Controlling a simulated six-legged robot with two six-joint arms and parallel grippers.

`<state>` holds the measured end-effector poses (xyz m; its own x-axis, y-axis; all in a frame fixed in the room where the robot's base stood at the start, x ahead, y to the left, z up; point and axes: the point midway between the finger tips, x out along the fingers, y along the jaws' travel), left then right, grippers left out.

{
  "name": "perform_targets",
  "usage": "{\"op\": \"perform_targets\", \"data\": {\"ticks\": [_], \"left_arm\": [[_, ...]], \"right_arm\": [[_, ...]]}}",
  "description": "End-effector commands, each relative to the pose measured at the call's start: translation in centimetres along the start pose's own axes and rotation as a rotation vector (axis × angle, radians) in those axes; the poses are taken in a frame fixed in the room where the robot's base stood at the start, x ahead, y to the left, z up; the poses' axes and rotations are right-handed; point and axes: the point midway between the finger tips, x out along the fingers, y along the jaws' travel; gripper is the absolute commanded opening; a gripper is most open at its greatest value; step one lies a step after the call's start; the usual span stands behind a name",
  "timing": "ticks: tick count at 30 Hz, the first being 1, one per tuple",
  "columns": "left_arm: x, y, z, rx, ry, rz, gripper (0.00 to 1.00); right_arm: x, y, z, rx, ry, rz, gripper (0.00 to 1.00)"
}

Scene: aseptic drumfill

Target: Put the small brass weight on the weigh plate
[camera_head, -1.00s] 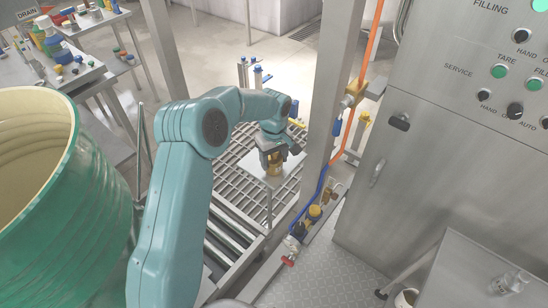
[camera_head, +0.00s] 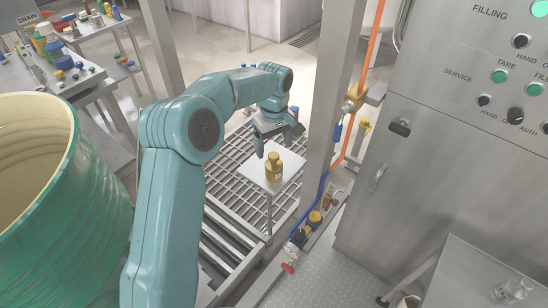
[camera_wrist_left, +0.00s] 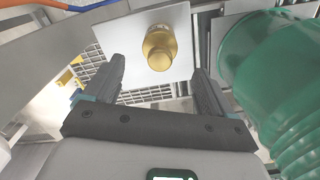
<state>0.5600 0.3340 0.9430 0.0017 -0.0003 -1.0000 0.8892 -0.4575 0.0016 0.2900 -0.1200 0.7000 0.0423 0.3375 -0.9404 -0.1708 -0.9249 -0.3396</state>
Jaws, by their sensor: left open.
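The small brass weight (camera_head: 273,167) stands upright on the square weigh plate (camera_head: 258,175), near its middle. In the left wrist view the brass weight (camera_wrist_left: 159,47) sits on the pale plate (camera_wrist_left: 118,38), beyond the fingertips. My left gripper (camera_head: 274,146) is open and empty, just above and behind the weight in the head view. In the left wrist view its two fingers (camera_wrist_left: 160,75) are spread wide, apart from the weight. My right gripper is not in view.
A large green drum (camera_head: 70,200) stands at the left. A steel post (camera_head: 325,110) with an orange hose and a control cabinet (camera_head: 440,180) stand to the right. Grating and rollers lie below the plate. A side table (camera_head: 470,270) holds a clear bottle.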

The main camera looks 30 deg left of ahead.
Motion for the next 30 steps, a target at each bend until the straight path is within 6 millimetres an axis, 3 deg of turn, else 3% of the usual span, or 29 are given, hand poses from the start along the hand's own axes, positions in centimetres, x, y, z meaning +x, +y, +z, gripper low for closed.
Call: {"op": "perform_targets", "data": {"ticks": [3, 8, 30], "left_arm": [[-2.0, 0.1, -0.1, -0.001, 0.001, 0.002, 0.85], [-3.2, 0.0, 0.0, 0.001, -0.001, 0.001, 0.85], [-3.2, -0.1, 0.0, 0.0, -0.001, -0.001, 0.85]], "right_arm": [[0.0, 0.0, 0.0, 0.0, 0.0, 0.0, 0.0], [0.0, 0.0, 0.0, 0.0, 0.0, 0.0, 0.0], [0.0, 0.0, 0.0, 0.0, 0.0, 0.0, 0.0]]}}
